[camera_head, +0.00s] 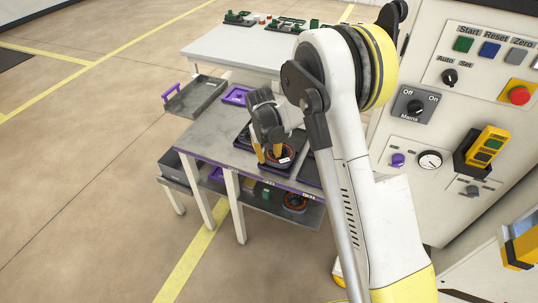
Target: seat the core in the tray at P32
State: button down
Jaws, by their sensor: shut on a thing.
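My gripper (269,155) has grey links and yellow fingertips, and it points down over the near part of the grey table (205,138). It is shut on a round core (286,151) with a reddish-brown ring and a pale label on its side. The core is at a dark tray (262,167) near the table's front edge. I cannot tell whether the core rests in the tray or hangs just above it. The table's front labels are too small to read, so I cannot tell which tray is P32. My arm hides part of the table on the right.
Another dark tray (311,170) lies to the right. A purple tray (236,95) sits at the back, and an open drawer (197,97) juts out left. A lower shelf holds another round core (295,202). A control cabinet (451,120) stands right. Floor at left is clear.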

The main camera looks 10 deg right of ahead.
jog(key=shift+f+b, duration=0.3)
jog(key=shift+f, duration=0.15)
jog(key=c, duration=1)
grip_release()
jog(key=shift+r, duration=0.1)
jog(key=shift+s+a+r+p, duration=0.15)
jog(key=shift+r+p, duration=0.6)
jog(key=shift+r, duration=0.5)
jog(key=shift+s+a+r+p, duration=0.15)
jog(key=shift+r+p, duration=0.6)
jog(key=shift+r, duration=0.45)
jog(key=r, duration=0.4)
jog(key=a+r, duration=0.1)
jog(key=r, duration=0.3)
jog(key=s+r, duration=0.1)
jog(key=r, duration=0.2)
jog(key=shift+a+r, duration=0.25)
jog(key=shift+r, duration=0.15)
